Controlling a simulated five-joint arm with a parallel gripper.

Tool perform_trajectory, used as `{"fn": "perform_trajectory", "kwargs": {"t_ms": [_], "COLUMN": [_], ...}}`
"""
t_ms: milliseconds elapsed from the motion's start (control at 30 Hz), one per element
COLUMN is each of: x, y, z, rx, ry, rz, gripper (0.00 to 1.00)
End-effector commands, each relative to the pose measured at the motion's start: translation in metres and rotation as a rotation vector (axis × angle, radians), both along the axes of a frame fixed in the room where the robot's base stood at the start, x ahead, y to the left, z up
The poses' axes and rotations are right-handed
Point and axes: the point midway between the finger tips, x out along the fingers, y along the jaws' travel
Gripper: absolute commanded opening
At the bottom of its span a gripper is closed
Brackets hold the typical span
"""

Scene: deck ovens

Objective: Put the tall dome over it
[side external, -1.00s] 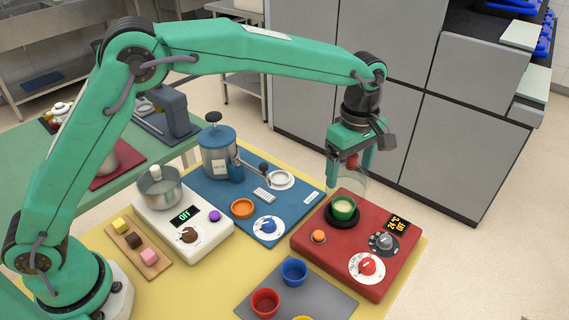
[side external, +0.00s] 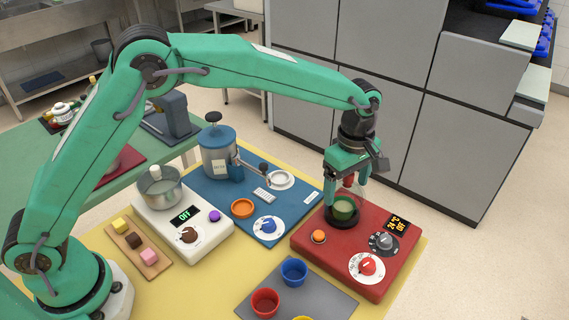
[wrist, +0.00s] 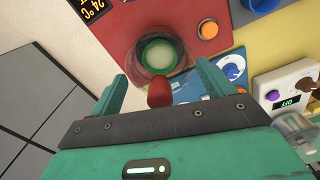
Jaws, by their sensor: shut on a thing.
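My gripper (side external: 347,179) is shut on the red knob of a clear tall dome (side external: 358,208), directly above the red hot-plate unit (side external: 308,238). The red knob (wrist: 159,93) shows between the fingers in the wrist view. The dome's glass is faint and appears to surround a green cup (side external: 343,206) on the black round plate. In the wrist view the cup (wrist: 160,53) with pale contents lies inside the dome's round outline. I cannot tell whether the dome's rim touches the plate.
The red unit has an orange button (side external: 318,236), a black dial (side external: 383,242), a red knob dial (side external: 368,266) and a display reading 24 °C OFF. A blue unit (side external: 290,225) stands to the left. A grey mat (side external: 325,299) with coloured cups lies in front.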

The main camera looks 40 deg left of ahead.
Motion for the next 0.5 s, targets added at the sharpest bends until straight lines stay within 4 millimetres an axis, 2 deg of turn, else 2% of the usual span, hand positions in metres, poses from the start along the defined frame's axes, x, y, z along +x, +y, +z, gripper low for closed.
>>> {"fn": "perform_trajectory", "kwargs": {"t_ms": [200, 500], "x": [0.0, 0.0], "y": [0.0, 0.0], "z": [-0.011, -0.016], "rx": [0.0, -0.001], "ry": [-0.001, -0.002], "rz": [0.0, 0.0], "gripper": [0.63, 0.63]}}
